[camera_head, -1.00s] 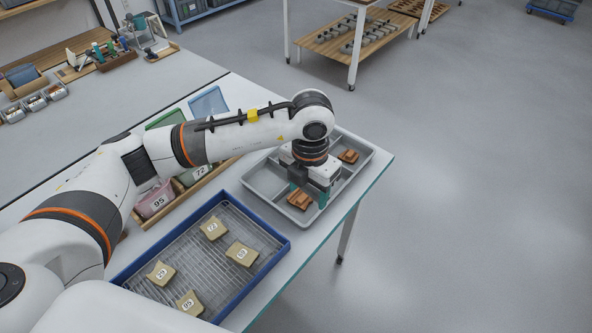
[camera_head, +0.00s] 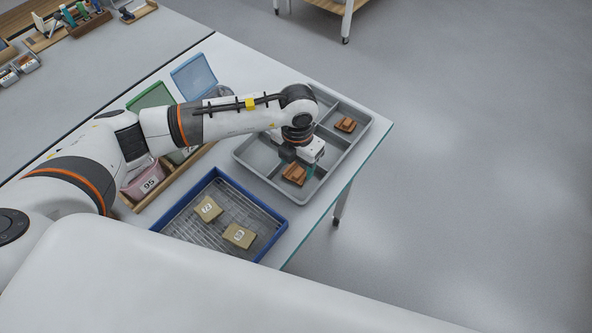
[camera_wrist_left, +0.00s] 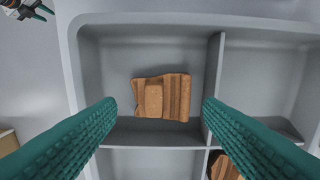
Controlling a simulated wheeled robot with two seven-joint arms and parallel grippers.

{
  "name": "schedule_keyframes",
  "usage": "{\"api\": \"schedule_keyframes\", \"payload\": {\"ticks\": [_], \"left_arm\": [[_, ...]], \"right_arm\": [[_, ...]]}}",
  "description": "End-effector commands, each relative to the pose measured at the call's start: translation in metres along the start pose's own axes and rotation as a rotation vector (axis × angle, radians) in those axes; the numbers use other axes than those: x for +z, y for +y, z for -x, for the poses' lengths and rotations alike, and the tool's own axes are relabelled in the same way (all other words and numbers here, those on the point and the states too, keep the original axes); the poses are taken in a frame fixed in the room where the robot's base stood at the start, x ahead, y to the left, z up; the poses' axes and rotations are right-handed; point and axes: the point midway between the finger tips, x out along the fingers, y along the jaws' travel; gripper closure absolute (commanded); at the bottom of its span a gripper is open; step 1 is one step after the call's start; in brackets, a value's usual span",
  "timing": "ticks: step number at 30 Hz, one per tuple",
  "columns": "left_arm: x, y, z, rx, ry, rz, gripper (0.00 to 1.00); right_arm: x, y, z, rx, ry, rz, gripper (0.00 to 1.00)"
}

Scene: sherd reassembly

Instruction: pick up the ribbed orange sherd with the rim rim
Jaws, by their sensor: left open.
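An orange-brown ribbed sherd (camera_head: 294,175) lies in the near compartment of the grey divided tray (camera_head: 252,163). In the left wrist view the sherd (camera_wrist_left: 176,98) shows ridges and a paler raised block on its upper face. My left gripper (camera_head: 298,164) is open above that compartment. In the wrist view its two teal fingers stand apart, one to each side of the sherd, not touching it. A second orange-brown sherd (camera_head: 346,125) lies in another compartment; a sherd also shows partly at the lower edge of the wrist view (camera_wrist_left: 224,166). My right gripper is not in view.
A blue-rimmed tray (camera_head: 279,228) with a wire grid holds tan numbered sherds (camera_head: 239,236). Compartment walls surround the sherd.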

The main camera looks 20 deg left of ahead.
Motion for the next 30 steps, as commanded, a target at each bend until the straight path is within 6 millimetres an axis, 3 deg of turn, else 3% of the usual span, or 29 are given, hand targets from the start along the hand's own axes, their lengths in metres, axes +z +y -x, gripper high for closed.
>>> {"api": "schedule_keyframes", "payload": {"ticks": [6, 14, 21, 30], "left_arm": [[0.002, -0.001, -0.027, 0.001, -0.002, 0.000, 0.38], [0.001, -0.001, -0.029, 0.001, 0.001, 0.000, 0.38], [0.001, -0.001, -0.029, 0.001, 0.001, 0.000, 0.72], [0.000, -0.001, -0.021, 0.001, 0.002, 0.000, 0.73]], "right_arm": [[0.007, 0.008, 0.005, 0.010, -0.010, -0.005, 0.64], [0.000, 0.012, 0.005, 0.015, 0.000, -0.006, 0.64], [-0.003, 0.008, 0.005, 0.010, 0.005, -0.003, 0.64], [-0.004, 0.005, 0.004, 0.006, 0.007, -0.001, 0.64]]}}
